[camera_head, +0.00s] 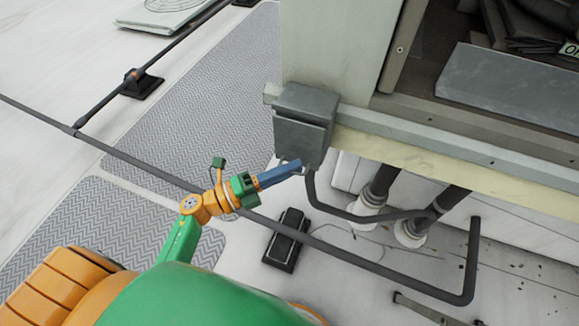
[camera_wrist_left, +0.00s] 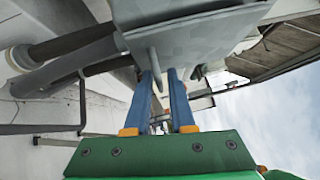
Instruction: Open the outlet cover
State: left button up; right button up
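The grey outlet box with its cover (camera_head: 302,112) is mounted at the lower corner of the large cooler housing. Its cover looks closed in the head view. In the wrist view the box (camera_wrist_left: 185,35) fills the top middle, with a thin grey tab (camera_wrist_left: 153,60) hanging from its near edge. My left gripper (camera_head: 297,166) reaches the lower front edge of the box from the left. In the wrist view its two blue fingers (camera_wrist_left: 163,76) are apart, with a gap between them, tips close under the box. Whether they touch it I cannot tell. My right gripper is not in view.
A dark conduit (camera_head: 360,268) runs below the box and along the roof. Thick vertical pipes (camera_head: 380,185) stand right of it under the housing frame (camera_head: 470,135). A black support block (camera_head: 287,240) sits on the roof. Grey patterned mats (camera_head: 200,110) lie at left.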

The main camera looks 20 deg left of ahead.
pick_arm(q)
grip_shut()
dwell(1.4)
